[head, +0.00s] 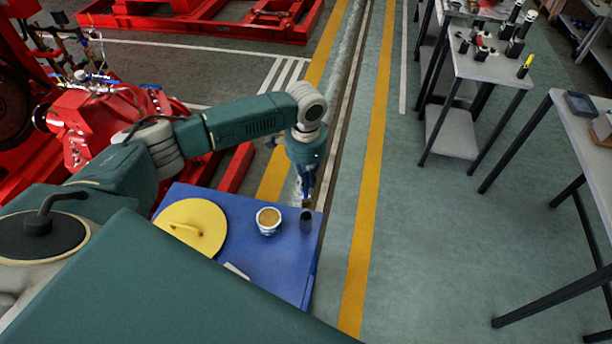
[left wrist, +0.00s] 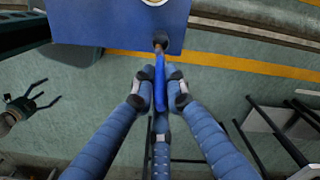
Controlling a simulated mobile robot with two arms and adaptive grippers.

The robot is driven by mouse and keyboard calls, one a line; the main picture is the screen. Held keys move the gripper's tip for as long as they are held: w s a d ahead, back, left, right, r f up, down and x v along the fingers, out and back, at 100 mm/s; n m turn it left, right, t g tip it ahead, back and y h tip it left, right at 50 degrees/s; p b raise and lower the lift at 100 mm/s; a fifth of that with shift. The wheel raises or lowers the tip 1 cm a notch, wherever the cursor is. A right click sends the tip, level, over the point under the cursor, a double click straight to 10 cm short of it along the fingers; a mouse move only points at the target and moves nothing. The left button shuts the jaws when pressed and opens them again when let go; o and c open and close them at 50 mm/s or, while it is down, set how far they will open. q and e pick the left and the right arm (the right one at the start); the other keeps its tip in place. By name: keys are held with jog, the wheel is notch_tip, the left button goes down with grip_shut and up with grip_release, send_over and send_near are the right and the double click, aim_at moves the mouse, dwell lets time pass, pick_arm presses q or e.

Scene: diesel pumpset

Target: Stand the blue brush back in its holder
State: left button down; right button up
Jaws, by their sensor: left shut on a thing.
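My left gripper (head: 306,196) is shut on the blue brush (left wrist: 160,75), near the right edge of the blue table. In the left wrist view its two fingertips (left wrist: 160,92) close on the brush from both sides. A small dark holder (head: 306,220) stands on the table near that edge, close to the gripper. In the left wrist view the holder (left wrist: 160,38) lies at the brush's far end; I cannot tell whether they touch. My right gripper (left wrist: 48,92) shows at the left of the left wrist view, open and empty.
The blue table (head: 270,268) also carries a white cup (head: 268,221) with tan contents and a yellow disc (head: 195,228) with a handle. Red machinery (head: 100,120) stands behind my left arm. Grey workbenches (head: 485,65) stand at right, across open floor.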

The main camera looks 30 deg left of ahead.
aim_at(306, 201)
pick_arm(q)
jog(key=shift+f+b, duration=1.9)
jog(key=shift+f, duration=2.8)
jog(key=shift+f+b, duration=0.8)
jog(key=shift+f, duration=0.6)
jog(key=c, duration=1.7)
grip_release()
jog(key=shift+r, duration=0.15)
